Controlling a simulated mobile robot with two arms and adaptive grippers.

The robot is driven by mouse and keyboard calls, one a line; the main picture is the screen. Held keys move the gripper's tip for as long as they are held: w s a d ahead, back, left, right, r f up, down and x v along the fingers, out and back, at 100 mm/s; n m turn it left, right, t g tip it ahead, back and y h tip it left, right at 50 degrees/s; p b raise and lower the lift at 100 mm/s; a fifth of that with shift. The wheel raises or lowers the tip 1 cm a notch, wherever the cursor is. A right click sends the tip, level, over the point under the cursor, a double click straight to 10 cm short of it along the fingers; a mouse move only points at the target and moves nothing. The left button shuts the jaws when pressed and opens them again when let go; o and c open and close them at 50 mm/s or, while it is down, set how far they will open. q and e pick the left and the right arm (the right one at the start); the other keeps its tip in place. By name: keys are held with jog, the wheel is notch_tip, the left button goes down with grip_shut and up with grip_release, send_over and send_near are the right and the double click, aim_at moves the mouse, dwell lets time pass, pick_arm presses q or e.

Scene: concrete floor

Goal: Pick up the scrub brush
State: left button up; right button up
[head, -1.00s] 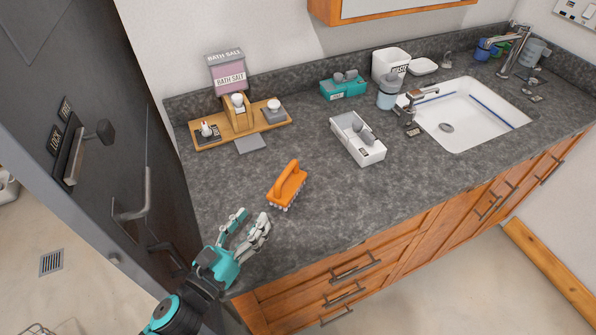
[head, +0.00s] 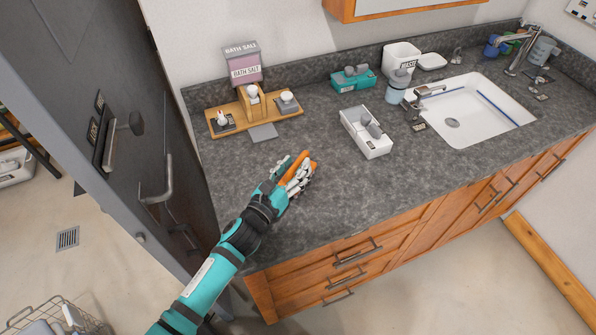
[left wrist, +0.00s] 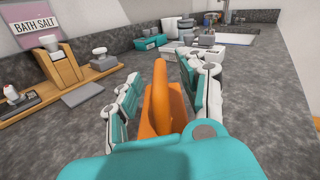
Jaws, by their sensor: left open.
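The orange scrub brush (head: 311,165) stands on the dark grey countertop (head: 350,205), with its handle up. It is mostly hidden behind my left gripper in the head view. In the left wrist view the brush's handle (left wrist: 161,95) rises between the two fingers. My left gripper (head: 291,172) is open, with one finger on each side of the handle; it also shows in the left wrist view (left wrist: 160,92). Gaps show between the handle and the fingers. My right gripper is in neither view.
A white tray (head: 379,148) with grey items lies right of the brush. Behind stand a wooden stand (head: 226,107), a purple bath salt box (head: 243,68) and a teal box (head: 341,86). The sink (head: 490,122) is at the right. Counter around the brush is clear.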

pick_arm(q)
jog(key=shift+x, duration=0.8)
grip_shut()
